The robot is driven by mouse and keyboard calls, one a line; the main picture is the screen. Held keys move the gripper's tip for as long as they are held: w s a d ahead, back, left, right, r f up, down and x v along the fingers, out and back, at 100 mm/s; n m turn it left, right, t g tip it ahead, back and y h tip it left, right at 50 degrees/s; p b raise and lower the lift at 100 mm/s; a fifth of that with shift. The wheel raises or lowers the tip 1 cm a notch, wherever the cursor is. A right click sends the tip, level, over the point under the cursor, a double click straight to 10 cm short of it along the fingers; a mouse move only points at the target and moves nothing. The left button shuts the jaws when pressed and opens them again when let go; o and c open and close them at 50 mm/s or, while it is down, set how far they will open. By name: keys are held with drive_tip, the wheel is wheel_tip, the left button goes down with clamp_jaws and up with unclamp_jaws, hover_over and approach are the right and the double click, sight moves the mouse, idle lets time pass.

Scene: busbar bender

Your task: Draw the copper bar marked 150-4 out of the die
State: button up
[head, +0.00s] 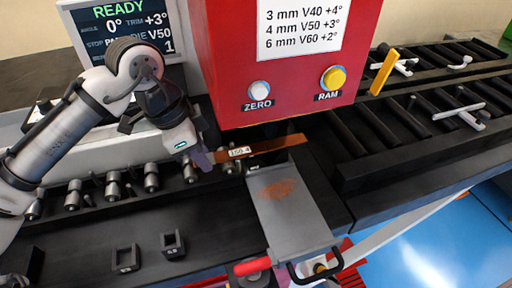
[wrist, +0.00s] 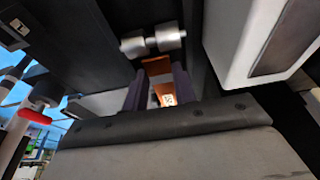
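The copper bar (head: 275,145) with the white label 150-4 lies slantwise under the red press head, its right end reaching past the head's front edge. My gripper (head: 205,158) is at the bar's left end. In the wrist view, the copper bar (wrist: 168,92) shows between the two dark purple fingers of my gripper (wrist: 159,92), which stand apart on either side of it. Whether both fingers press on the bar is not clear. The die is mostly hidden under the red head.
The red press head (head: 275,60) carries the ZERO button (head: 259,89) and the yellow RAM button (head: 333,78). A grey tray (head: 290,208) with a black handle is in front of the bar. A roller table (head: 420,115) is at right. Several metal rollers line the bench at left.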

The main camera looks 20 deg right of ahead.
clamp_jaws()
drive_tip(key=shift+r+p, duration=1.3)
drive_tip(key=shift+r, duration=0.05)
drive_tip(key=shift+s+p, duration=1.1)
drive_tip(key=shift+s, duration=4.2)
drive_tip(key=shift+s+f+b, duration=0.25)
drive_tip(key=shift+b, duration=0.25)
drive_tip(key=s+b, duration=0.4)
drive_tip(key=b, duration=0.1)
drive_tip(key=shift+s+r, duration=0.1)
drive_tip(key=shift+s, duration=0.25)
drive_tip(key=shift+s+r, duration=0.1)
drive_tip(key=shift+r, duration=0.1)
